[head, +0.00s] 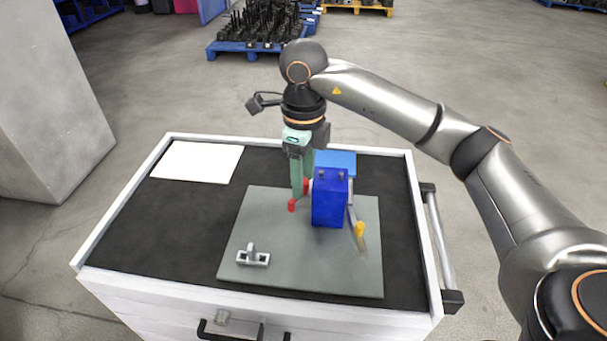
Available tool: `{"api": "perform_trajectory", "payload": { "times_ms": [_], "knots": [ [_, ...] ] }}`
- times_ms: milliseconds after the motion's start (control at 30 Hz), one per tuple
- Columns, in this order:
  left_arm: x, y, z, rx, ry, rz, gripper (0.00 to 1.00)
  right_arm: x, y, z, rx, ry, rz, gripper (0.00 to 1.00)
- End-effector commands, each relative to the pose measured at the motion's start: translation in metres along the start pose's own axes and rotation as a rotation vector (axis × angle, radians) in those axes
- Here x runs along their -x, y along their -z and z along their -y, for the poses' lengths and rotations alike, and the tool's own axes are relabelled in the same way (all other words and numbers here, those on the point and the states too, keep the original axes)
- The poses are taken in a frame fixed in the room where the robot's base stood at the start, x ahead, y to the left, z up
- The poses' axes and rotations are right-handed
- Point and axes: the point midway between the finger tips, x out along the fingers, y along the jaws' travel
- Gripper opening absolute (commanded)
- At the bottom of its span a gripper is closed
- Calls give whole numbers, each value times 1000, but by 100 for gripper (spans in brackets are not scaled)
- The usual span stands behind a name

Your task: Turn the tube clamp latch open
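A blue block device (329,203) stands upright on a grey plate (300,275) on the cart. A red-tipped handle (292,205) shows at its left side and a yellow-tipped lever (360,230) at its right side. A small silver fitting with a raised tab (252,257) sits near the plate's front left; I cannot tell which part is the tube clamp latch. My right gripper (299,188) points down with pale green fingers just left of the blue block, close to the red parts. The fingers overlap in view, so their opening and any contact are unclear. My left gripper is not in view.
The cart's dark top (150,215) has a raised white rim. A white sheet (197,161) lies at its back left, and a blue flat piece (338,160) is behind the block. The dark surface left of the plate is clear. Loaded pallets stand on the floor behind.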

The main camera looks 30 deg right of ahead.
Motion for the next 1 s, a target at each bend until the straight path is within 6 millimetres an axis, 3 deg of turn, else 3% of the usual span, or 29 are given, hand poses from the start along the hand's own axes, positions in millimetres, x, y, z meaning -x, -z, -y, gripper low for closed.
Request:
{"api": "perform_trajectory", "payload": {
  "times_ms": [367,800,1000],
  "knots": [
    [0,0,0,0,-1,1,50,8,0,0,0,1,1,56],
    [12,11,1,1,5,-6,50,95,0,1,-1,4,3,56],
    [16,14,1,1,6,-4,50,118,0,0,0,2,1,56]
  ]
}}
